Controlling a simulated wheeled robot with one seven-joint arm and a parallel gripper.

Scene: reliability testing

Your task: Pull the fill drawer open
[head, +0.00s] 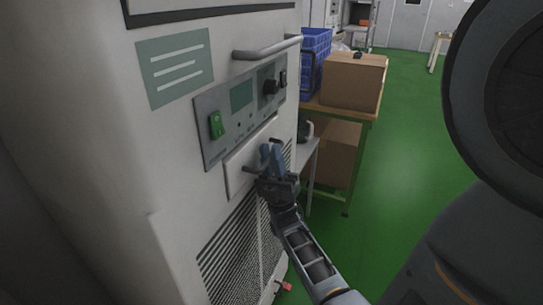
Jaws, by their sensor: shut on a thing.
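The fill drawer (237,175) is a small pale panel on the front of the white machine, below its control panel. It looks flush or nearly flush with the machine's front. My gripper (268,160) is at the drawer's right part, its bluish fingers shut on the dark drawer handle (250,169). The fingers and the gripper body hide much of the handle.
The control panel (240,111) has a green switch and a dark knob. A metal bar handle (266,49) sticks out above it. To the right, a wooden table holds a cardboard box (352,80) and a blue crate (314,55). Green floor (400,150) is clear beyond.

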